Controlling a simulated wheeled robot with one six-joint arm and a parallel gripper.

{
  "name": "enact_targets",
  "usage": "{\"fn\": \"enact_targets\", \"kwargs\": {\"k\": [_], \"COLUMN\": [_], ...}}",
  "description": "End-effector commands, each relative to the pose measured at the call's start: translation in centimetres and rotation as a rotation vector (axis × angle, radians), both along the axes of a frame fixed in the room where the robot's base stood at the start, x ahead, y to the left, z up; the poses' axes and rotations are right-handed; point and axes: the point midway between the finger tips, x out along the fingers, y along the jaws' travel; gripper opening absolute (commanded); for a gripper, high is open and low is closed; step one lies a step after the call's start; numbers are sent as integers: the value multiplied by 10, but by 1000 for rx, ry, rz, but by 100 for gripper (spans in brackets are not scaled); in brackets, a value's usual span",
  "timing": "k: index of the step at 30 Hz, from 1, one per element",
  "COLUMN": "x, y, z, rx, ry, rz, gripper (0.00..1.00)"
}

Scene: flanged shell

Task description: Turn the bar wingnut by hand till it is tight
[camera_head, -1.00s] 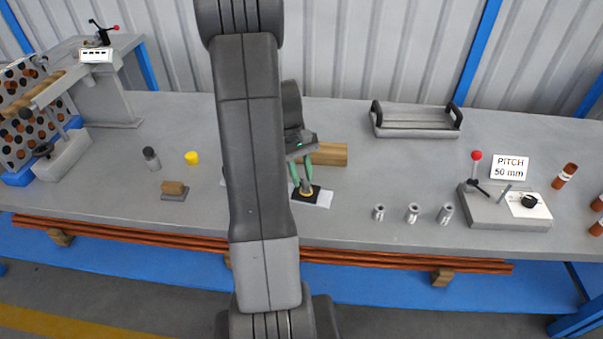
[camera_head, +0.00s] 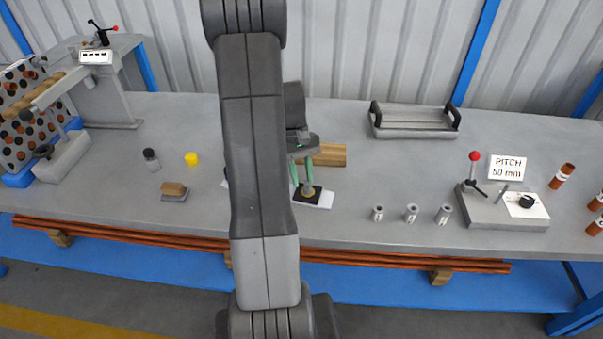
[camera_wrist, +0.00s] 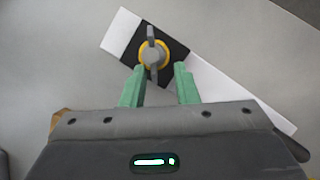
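The bar wingnut (camera_wrist: 151,48) is a grey bar on a round hub, with a yellow ring (camera_wrist: 167,56) around it, over a black square on a white strip. In the wrist view the bar runs nearly up and down the picture. My gripper (camera_wrist: 160,67) has two green fingers, apart, with nothing gripped. The bar's lower end shows between the fingertips; I cannot tell whether they are level with it or touch it. In the head view my gripper (camera_head: 303,185) is right over the black square (camera_head: 314,197), and the wingnut is too small to make out clearly.
A wooden block (camera_head: 328,154) lies just behind my gripper. Three metal cylinders (camera_head: 411,213) and a lever fixture (camera_head: 490,212) stand to the right. A grey tray (camera_head: 415,131) is at the back. A yellow cap (camera_head: 191,158) and a small block (camera_head: 174,190) are to the left.

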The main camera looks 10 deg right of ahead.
Motion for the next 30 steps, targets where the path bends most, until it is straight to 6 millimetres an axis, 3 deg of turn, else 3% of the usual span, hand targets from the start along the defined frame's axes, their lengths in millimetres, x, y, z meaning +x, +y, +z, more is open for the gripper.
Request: {"fn": "enact_targets", "kwargs": {"k": [10, 14, 30], "x": [1, 5, 46], "y": [0, 0, 9], "z": [0, 10, 111], "rx": [-1, -1, -1], "ry": [-2, -5, -4], "rz": [0, 1, 2], "gripper": [28, 28, 28]}}
